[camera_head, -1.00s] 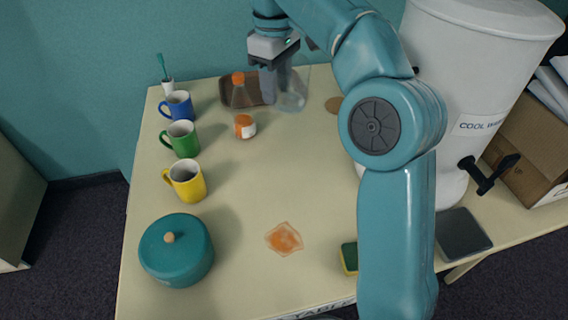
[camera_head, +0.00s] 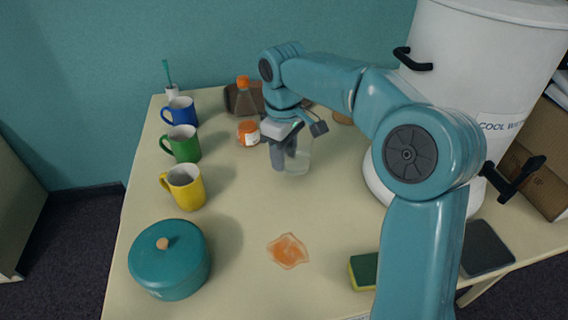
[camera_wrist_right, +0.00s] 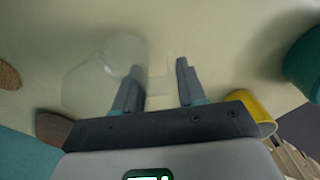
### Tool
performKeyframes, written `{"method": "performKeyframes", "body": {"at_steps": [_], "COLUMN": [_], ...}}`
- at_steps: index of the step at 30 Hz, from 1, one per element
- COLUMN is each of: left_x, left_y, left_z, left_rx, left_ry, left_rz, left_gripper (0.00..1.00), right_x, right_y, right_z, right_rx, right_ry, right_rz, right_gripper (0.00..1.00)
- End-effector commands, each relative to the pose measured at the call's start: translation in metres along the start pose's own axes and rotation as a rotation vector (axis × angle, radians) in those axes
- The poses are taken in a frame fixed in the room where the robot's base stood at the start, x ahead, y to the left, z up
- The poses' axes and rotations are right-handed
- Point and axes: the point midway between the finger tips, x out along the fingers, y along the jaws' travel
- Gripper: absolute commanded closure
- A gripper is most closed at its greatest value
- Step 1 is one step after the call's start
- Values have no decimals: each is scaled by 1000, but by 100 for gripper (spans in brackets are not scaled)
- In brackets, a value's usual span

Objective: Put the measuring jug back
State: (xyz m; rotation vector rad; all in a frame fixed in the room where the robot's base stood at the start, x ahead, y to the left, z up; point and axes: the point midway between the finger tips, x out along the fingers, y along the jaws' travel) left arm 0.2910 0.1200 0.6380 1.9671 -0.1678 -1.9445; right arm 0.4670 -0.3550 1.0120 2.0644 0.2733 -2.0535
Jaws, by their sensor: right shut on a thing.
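The clear, see-through measuring jug (camera_head: 300,163) is over the middle back part of the table, right of the orange-lidded jar. My right gripper (camera_head: 284,162) is shut on it at its side, apparently on the handle. In the right wrist view the jug (camera_wrist_right: 92,80) shows left of the fingers, with a pale clear handle between the fingertips (camera_wrist_right: 160,75). The jug looks roughly upright; I cannot tell whether its base touches the table. My left gripper is not in view.
Blue (camera_head: 180,112), green (camera_head: 183,144) and yellow (camera_head: 185,188) mugs line the left edge. A jar (camera_head: 248,134) and bottle (camera_head: 244,98) stand behind. A teal pot (camera_head: 168,262), orange spill (camera_head: 288,251), sponge (camera_head: 363,272) and white water cooler (camera_head: 475,85) surround clear table.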

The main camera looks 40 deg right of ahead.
Motion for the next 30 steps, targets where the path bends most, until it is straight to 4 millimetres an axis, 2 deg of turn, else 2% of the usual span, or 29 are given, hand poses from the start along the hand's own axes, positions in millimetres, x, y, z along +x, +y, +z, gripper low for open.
{"method": "performKeyframes", "body": {"at_steps": [1,5,17,18,20,30], "left_x": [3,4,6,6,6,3], "left_y": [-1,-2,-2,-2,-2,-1], "left_z": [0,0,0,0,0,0], "left_rx": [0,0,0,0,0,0], "left_ry": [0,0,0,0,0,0], "left_rz": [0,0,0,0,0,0], "left_gripper": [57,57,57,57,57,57], "right_x": [11,24,29,29,28,24], "right_y": [0,0,0,0,0,0], "right_z": [0,0,0,0,0,0], "right_rx": [0,1,0,0,0,0], "right_ry": [-2,-1,0,-1,-1,0], "right_rz": [0,0,0,0,0,0], "right_gripper": [100,100,100,53,34,34]}}
